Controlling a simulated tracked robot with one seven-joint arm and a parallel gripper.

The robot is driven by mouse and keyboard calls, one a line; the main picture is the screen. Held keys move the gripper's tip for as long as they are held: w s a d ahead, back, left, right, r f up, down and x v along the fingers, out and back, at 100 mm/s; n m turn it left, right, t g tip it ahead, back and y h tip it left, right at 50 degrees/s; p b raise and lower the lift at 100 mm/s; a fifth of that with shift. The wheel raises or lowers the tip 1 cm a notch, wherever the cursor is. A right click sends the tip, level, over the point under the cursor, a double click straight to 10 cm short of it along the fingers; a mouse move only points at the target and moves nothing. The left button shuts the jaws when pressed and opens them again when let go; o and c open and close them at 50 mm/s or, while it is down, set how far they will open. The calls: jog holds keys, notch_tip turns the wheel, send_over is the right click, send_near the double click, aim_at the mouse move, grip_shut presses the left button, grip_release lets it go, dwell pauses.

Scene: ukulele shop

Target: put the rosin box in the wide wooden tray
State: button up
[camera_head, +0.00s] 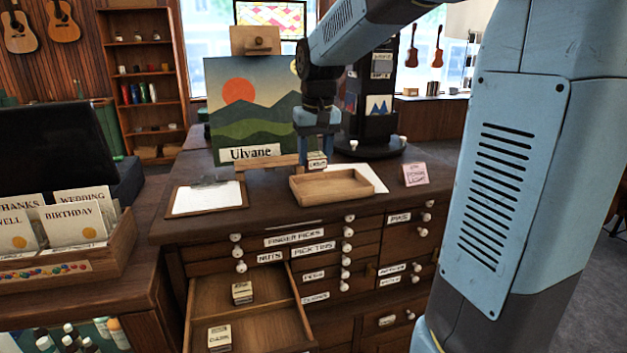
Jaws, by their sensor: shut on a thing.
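My gripper (317,146) points down over the cabinet top, shut on a small labelled box, which I take for the rosin box (316,161). Its print is too small to read. The wide wooden tray (331,197) is shallow and looks empty, lying near the front of the cabinet top. The held box shows just above the tray's back rim in the picture. I cannot tell whether it is over the tray or behind it.
An open drawer (270,327) below holds two small labelled boxes (242,292) (220,338). A clipboard (207,198) lies left of the tray and a small pink card (415,174) stands right. Behind are a landscape picture (250,100) and a dark display stand (372,130).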

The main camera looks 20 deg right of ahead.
send_over(312, 191)
jog(key=f, duration=0.5)
jog(key=shift+s+f, duration=0.3)
jog(key=shift+f, duration=0.05)
jog(key=shift+w+f, duration=0.1)
jog(key=shift+f, duration=1.5)
jog(key=o, duration=0.7)
jog(key=shift+f, duration=0.1)
jog(key=shift+o, duration=0.2)
